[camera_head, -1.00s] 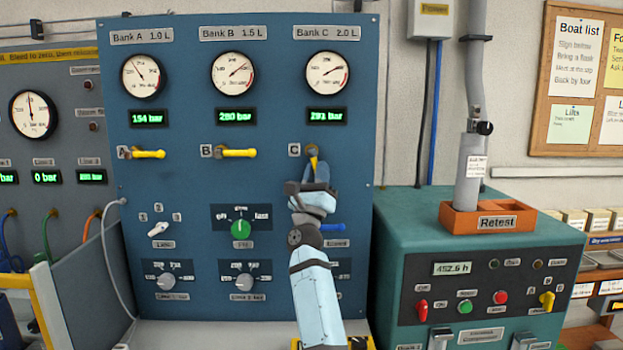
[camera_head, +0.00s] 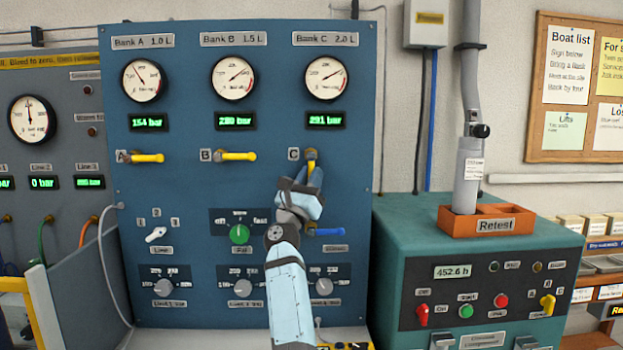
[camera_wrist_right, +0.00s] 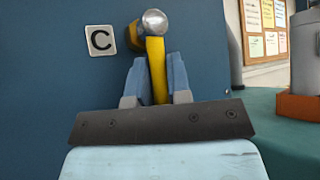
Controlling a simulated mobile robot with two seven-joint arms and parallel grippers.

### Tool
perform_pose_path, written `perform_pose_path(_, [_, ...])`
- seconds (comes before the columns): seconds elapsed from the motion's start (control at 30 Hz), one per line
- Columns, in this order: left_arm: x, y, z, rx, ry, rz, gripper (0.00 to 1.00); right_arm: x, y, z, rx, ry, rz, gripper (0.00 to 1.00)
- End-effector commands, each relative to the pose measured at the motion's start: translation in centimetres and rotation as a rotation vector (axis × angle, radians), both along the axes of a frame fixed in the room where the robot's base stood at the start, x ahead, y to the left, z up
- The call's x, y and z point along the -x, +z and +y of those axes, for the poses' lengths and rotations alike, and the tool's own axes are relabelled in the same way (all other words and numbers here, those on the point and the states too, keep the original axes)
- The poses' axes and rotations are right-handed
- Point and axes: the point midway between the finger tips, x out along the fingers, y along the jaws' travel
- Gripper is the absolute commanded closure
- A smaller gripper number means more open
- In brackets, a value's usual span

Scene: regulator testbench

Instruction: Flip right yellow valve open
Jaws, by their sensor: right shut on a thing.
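The right yellow valve (camera_head: 311,161), labelled C, is on the blue panel below the Bank C gauge. Its handle points straight down from the pivot. My right gripper (camera_head: 309,176) is shut on this handle from below. In the right wrist view the yellow handle (camera_wrist_right: 157,72) stands between the two blue fingers (camera_wrist_right: 157,80), under a round metal pivot, with the C label to its left. The fingers hide the handle's lower end. My left gripper is not in view.
Yellow valves A (camera_head: 147,158) and B (camera_head: 239,156) have handles lying horizontal to the right. A blue lever (camera_head: 328,232) sits just below my right gripper. Knobs fill the lower panel. A teal compressor box (camera_head: 410,215) with an orange Retest tray (camera_head: 447,222) stands to the right.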

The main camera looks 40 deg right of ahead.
Motion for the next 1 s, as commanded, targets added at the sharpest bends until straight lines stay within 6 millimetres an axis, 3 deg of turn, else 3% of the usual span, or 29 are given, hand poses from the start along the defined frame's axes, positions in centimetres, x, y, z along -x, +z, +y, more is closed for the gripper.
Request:
perform_pose_path(0.1, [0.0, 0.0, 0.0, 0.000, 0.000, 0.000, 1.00, 0.0, 0.0, 0.0, -0.002, 0.002, -0.002, 1.00])
perform_pose_path(0.13, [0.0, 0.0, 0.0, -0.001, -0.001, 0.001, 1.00, 0.0, 0.0, 0.0, -0.001, 0.002, -0.002, 0.78])
perform_pose_path(0.17, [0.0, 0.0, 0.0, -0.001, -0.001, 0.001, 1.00, 0.0, 0.0, 0.0, -0.001, 0.002, -0.002, 0.72])
perform_pose_path(0.57, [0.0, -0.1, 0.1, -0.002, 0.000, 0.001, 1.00, 0.2, -0.7, 0.6, 0.001, 0.001, 0.001, 0.72])
perform_pose_path(1.0, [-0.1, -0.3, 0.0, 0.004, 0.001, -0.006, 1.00, 2.6, -7.2, 6.8, 0.000, 0.003, 0.003, 0.72])
